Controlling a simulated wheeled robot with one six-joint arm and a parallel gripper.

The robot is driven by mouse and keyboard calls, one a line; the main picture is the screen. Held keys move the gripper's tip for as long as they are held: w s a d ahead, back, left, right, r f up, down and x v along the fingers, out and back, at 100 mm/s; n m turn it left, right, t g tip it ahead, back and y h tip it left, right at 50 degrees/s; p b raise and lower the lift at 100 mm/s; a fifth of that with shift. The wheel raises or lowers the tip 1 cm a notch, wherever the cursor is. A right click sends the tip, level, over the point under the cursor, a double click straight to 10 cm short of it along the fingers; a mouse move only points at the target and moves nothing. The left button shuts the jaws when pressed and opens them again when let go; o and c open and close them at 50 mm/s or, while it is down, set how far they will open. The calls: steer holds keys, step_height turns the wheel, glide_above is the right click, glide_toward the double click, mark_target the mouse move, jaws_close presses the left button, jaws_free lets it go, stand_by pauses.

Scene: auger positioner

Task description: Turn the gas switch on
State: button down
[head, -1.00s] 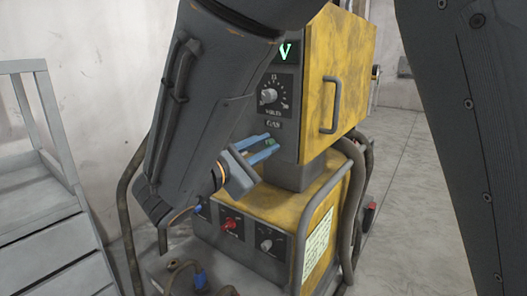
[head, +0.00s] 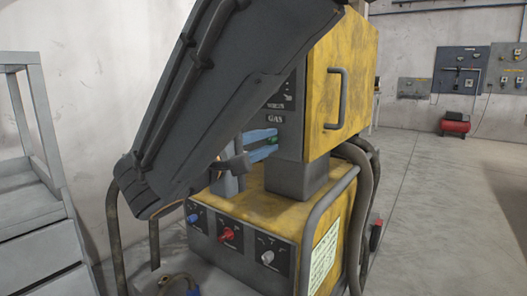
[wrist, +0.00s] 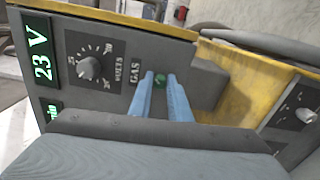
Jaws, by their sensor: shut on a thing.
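The gas switch is a small green-topped knob (head: 273,141) below the "GAS" label on the dark front panel of the upper yellow box (head: 335,80). My gripper (head: 275,140) has its two blue fingers on either side of the switch, shut on it.
A volts dial (wrist: 91,69) and a green "23 V" display (wrist: 38,48) are on the same panel. Below is a yellow lower box (head: 260,200) with a red knob (head: 227,233). Hoses and a metal rail surround it.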

steer(key=shift+m+b, duration=0.4)
steer(key=shift+m, duration=0.1)
steer(key=c, duration=1.7)
jaws_free()
steer(key=shift+o, duration=0.2)
steer(key=p+v, duration=0.1)
steer(key=v, duration=0.6)
steer(key=shift+s+a, duration=0.3)
steer(key=shift+d+f, duration=0.1)
